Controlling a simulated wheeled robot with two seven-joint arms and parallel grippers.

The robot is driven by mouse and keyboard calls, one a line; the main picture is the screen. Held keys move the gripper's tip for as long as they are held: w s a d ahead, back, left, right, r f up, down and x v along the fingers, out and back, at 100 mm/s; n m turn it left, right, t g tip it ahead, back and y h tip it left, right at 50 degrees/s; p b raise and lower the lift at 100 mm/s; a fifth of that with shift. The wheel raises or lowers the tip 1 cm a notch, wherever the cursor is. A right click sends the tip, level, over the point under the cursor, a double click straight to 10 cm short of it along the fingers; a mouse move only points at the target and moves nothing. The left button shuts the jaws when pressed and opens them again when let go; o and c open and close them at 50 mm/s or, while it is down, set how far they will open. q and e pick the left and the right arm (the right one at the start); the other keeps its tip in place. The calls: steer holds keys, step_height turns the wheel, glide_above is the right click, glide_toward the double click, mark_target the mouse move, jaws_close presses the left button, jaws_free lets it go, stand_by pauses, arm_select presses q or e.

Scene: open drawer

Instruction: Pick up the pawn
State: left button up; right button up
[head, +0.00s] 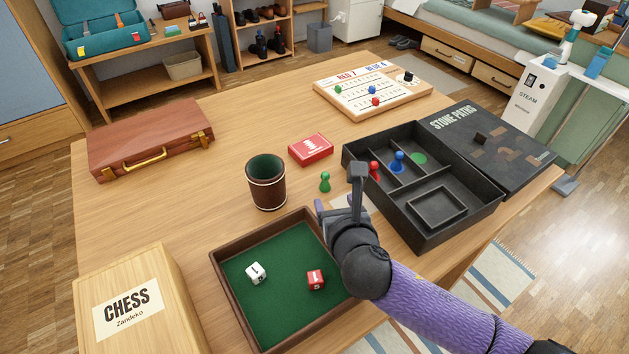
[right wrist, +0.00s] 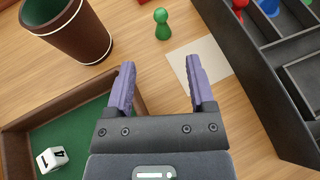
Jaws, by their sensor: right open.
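A green pawn (head: 325,182) stands upright on the wooden table, between the dice cup and the black game box. It also shows in the right wrist view (right wrist: 162,24), beyond the fingertips. My right gripper (head: 339,188) is open and empty above the table; in the right wrist view its two purple fingers (right wrist: 160,70) are spread apart, with the pawn ahead of the gap and not between them. A red pawn (head: 374,170) and a blue pawn (head: 397,161) stand in the black game box (head: 436,237). My left gripper is not in view.
A dice cup (head: 266,189) stands left of the green pawn, with a red card box (head: 311,149) behind it. A green-lined dice tray (head: 232,305) lies in front. A pale paper square (right wrist: 203,62) lies beside the pawn. The table's middle back is clear.

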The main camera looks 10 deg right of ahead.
mark_target(326, 181)
steer(key=b+x, duration=0.3)
steer(key=x, duration=0.2)
steer(key=b+x, duration=0.3)
steer(key=x, duration=0.3)
steer(key=shift+s+d+f, duration=0.1)
steer(key=shift+d+f, duration=0.05)
steer(key=shift+f, duration=0.1)
steer(key=shift+r, duration=0.1)
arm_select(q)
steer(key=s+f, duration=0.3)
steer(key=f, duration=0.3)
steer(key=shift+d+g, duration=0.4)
arm_select(e)
steer(key=shift+r, duration=0.15)
steer(key=shift+c, duration=0.3)
steer(key=c, duration=0.7)
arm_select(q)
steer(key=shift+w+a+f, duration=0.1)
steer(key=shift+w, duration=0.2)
arm_select(e)
jaws_close()
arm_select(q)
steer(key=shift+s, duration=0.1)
